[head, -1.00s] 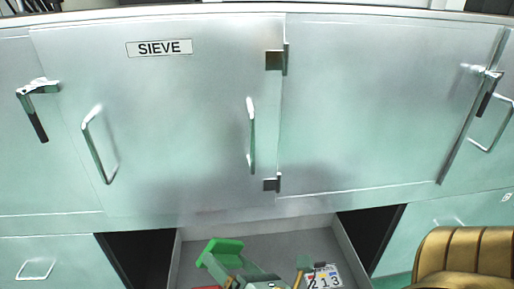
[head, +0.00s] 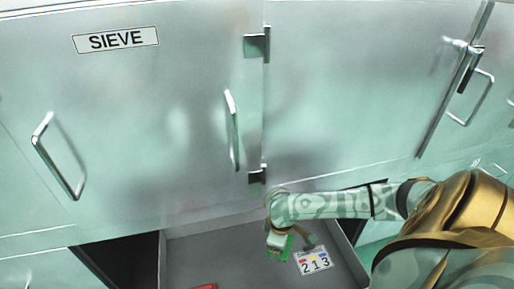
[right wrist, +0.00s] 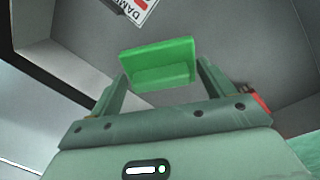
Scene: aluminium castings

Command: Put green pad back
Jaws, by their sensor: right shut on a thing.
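The green pad (right wrist: 160,62) sits between the two fingers of my right gripper (right wrist: 162,84) in the right wrist view, and the gripper is shut on it. In the head view my right gripper (head: 279,243) points down over the open grey drawer, with a bit of the pad (head: 285,250) showing at its tip; the rest is hidden by the gripper and wrist. I cannot tell how far the pad is above the drawer floor. My left gripper is not in view.
A metal cabinet labelled SIEVE (head: 116,40), with protruding handles (head: 233,130), stands behind. The left drawer floor looks clear.

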